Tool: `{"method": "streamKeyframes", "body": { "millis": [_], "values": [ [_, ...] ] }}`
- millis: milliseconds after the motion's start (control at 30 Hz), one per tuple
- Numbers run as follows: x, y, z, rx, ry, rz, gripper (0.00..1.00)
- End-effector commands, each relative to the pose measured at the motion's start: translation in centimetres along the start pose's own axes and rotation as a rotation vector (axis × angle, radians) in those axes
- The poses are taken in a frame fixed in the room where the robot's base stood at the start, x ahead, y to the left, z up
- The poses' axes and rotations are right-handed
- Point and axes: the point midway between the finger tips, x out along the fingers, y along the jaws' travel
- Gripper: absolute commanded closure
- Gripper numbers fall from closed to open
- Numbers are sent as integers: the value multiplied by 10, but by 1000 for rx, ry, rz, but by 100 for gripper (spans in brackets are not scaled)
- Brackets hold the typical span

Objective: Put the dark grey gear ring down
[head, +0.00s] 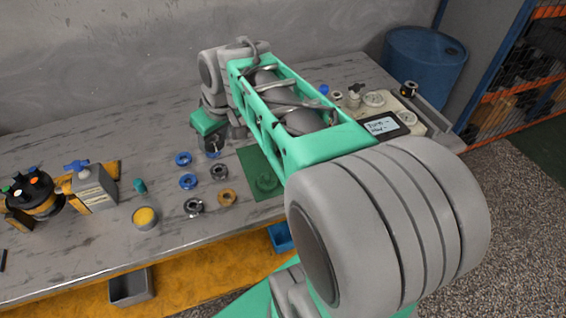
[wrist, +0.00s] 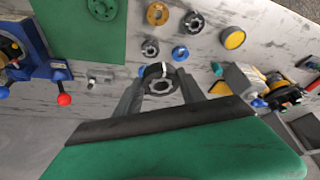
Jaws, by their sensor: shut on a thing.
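The dark grey gear ring (wrist: 161,86) is between the two fingers of my gripper (wrist: 160,90) in the wrist view. My gripper is shut on it. A light mark shows on its upper edge. Part of a blue ring (wrist: 142,71) shows just beyond it; I cannot tell whether they touch or how high the held ring is. In the head view my gripper (head: 211,143) is low over the table behind the other rings, and my arm hides much of it.
Grey rings (head: 219,172), blue rings (head: 188,182) and a bronze ring (head: 227,197) lie close by on the table (head: 90,245). A green mat (head: 252,160) bears a green ring (head: 266,183).

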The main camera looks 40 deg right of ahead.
Motion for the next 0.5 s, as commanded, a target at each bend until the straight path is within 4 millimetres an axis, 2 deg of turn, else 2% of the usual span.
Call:
{"method": "streamKeyframes", "body": {
  "millis": [33, 100, 167, 300, 400, 500],
  "values": [
    [10, 28, 17, -27, 1, -12, 100],
    [11, 57, 38, -101, 0, -43, 100],
    [11, 81, 59, -167, -1, -71, 100],
    [3, 132, 120, -333, -1, -140, 100],
    [-8, 160, 171, -453, -1, -190, 100],
    [-21, 177, 217, -556, -1, -231, 100]
  ]
}}
